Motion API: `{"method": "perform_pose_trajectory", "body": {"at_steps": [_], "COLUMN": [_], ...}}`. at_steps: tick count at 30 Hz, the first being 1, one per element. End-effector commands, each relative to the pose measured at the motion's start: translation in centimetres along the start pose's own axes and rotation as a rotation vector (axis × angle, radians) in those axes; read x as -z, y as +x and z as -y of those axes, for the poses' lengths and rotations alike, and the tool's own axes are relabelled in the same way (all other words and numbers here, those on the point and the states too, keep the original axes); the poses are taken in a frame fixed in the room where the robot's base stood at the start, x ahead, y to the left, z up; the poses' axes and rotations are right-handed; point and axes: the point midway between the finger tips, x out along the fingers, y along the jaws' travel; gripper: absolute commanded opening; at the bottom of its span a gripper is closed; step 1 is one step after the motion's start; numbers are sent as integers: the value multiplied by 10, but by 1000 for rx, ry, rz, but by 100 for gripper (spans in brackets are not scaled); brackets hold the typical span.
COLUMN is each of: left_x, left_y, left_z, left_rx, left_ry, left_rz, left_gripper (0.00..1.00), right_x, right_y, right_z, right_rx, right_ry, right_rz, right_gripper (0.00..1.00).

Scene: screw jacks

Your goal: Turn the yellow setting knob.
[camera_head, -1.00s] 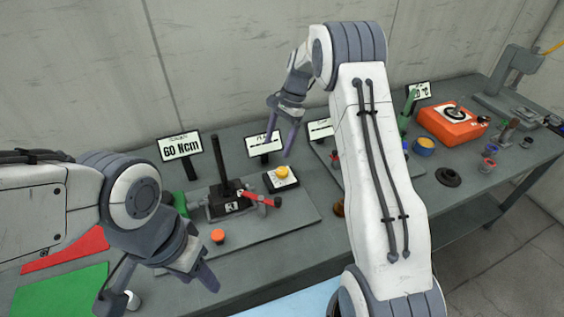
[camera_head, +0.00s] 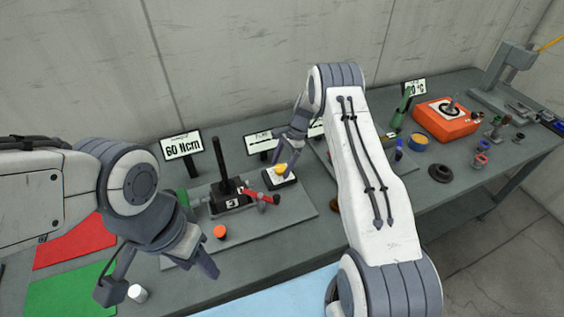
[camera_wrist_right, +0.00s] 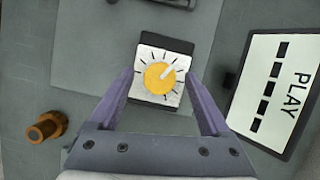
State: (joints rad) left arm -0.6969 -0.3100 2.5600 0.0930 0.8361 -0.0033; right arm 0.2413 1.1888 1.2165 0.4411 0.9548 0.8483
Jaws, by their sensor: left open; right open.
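The yellow setting knob (camera_wrist_right: 159,78) sits on a small black block with a white dial face (camera_wrist_right: 147,54) marked with black ticks. A white pointer line on the knob aims to the upper right in the right wrist view. In the head view the knob (camera_head: 281,169) is partly covered by my right gripper (camera_head: 284,163). In the right wrist view my right gripper (camera_wrist_right: 165,105) is open, with one finger on each side of the dial block. I cannot tell whether the fingers touch it. My left gripper (camera_head: 160,278) is open and empty above the table's front left.
A black upright tool with a red handle (camera_head: 262,196) stands left of the knob, near an orange knob (camera_head: 220,232). A "PLAY" sign (camera_wrist_right: 275,90) stands close to the right finger in the wrist view.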

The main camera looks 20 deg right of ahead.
Motion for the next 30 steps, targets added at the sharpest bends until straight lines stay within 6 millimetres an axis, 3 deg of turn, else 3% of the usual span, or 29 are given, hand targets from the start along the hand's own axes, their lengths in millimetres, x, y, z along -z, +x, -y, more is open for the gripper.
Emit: {"method": "perform_pose_trajectory", "body": {"at_steps": [8, 11, 15, 23, 30], "left_x": [0, 0, 0, 0, -2], "left_y": [0, 0, 0, 6, 27], "left_z": [0, 0, 0, 0, 2], "left_rx": [0, 0, 0, 0, 0], "left_ry": [0, 0, 0, -1, -4], "left_rz": [0, 0, 0, 0, 0], "left_gripper": [50, 50, 50, 50, 50], "right_x": [0, 0, 0, 2, 3], "right_y": [3, 2, 2, 4, 5], "right_z": [0, 0, 0, 1, 2], "right_rx": [1, 1, 1, -8, -53], "right_ry": [0, 0, 0, -26, -141], "right_rz": [0, 0, 0, -1, -2], "right_gripper": [81, 51, 0, 0, 0]}}
